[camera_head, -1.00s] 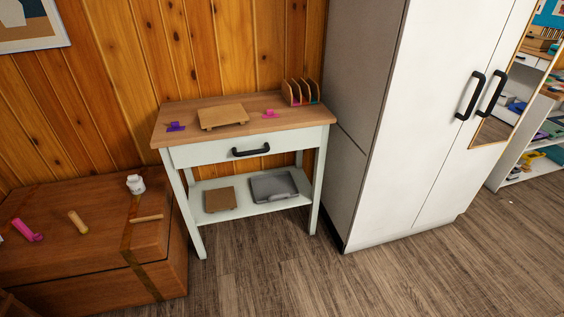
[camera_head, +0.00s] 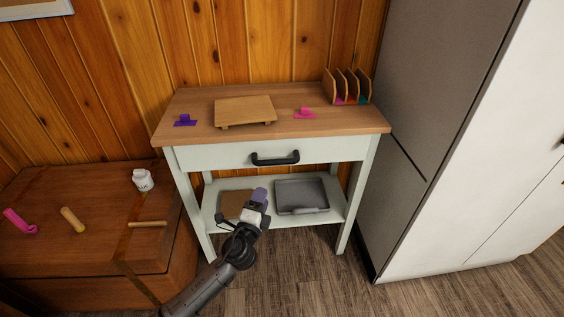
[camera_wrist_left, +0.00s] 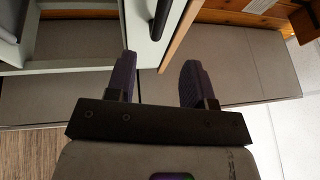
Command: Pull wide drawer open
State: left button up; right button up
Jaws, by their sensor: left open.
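The wide drawer (camera_head: 215,157) is a pale green-white front under the wooden top of a small table, and it looks shut. Its black bar handle (camera_head: 275,158) is at the middle of the front. My left gripper (camera_head: 259,194) is in front of the table, below the handle in the picture, and not touching it. In the left wrist view the gripper (camera_wrist_left: 158,76) has its two dark fingers apart with nothing between them. The handle (camera_wrist_left: 160,18) shows ahead of the fingers there, on the pale drawer front. My right gripper is in neither view.
The tabletop (camera_head: 190,105) holds a wooden board (camera_head: 243,109), purple and pink items and a divided rack (camera_head: 347,86). A grey tray (camera_head: 301,195) lies on the lower shelf. A wooden chest (camera_head: 80,255) stands at left, a tall white cabinet (camera_head: 470,190) at right.

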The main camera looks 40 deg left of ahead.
aim_at(275, 163)
pick_arm(q)
jog(key=x, duration=1.4)
jog(key=shift+a+r+b, duration=0.1)
jog(key=shift+r+b, duration=0.1)
jog(key=shift+b, duration=0.1)
jog(key=shift+c, duration=0.2)
grip_shut()
